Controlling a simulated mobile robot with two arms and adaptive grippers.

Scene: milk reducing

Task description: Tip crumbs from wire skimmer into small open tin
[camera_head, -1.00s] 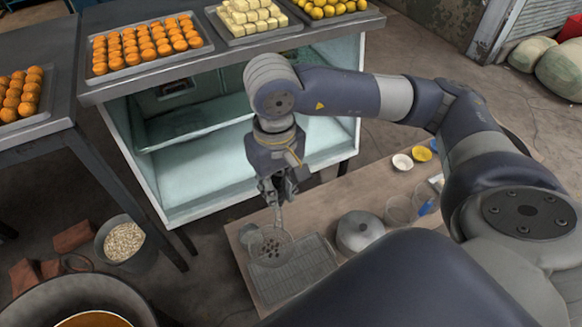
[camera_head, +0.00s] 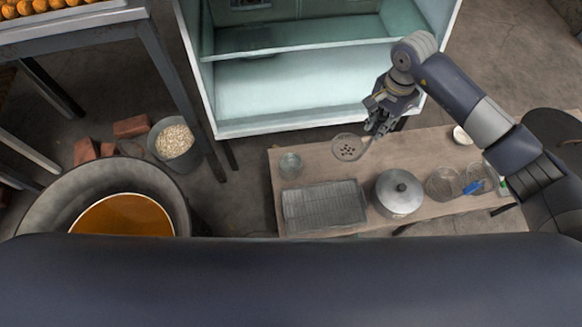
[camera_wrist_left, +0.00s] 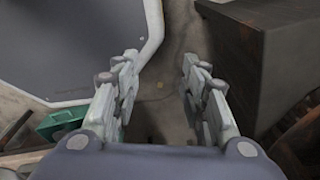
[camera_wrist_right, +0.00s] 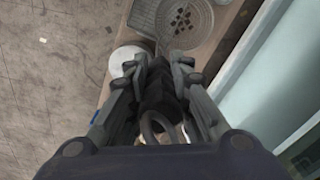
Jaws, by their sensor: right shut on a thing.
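The wire skimmer (camera_head: 347,148) holds several dark crumbs in its round mesh head. My right gripper (camera_head: 378,128) is shut on its handle, near the far edge of the low table. The skimmer head (camera_wrist_right: 184,22) also shows beyond the fingers in the right wrist view, with the dark handle (camera_wrist_right: 160,92) between them. A small round open container (camera_head: 290,165), seemingly the tin, stands on the table to the left of the skimmer head, apart from it. My left gripper (camera_wrist_left: 160,85) is open and empty in the left wrist view; the head view does not show it.
A wire rack tray (camera_head: 324,206), a lidded pot (camera_head: 398,193) and a clear bowl (camera_head: 444,184) stand on the low table (camera_head: 330,166). A pale open cabinet (camera_head: 300,90) stands behind. A large pan of orange liquid (camera_head: 125,215) and a bucket (camera_head: 175,146) are at left.

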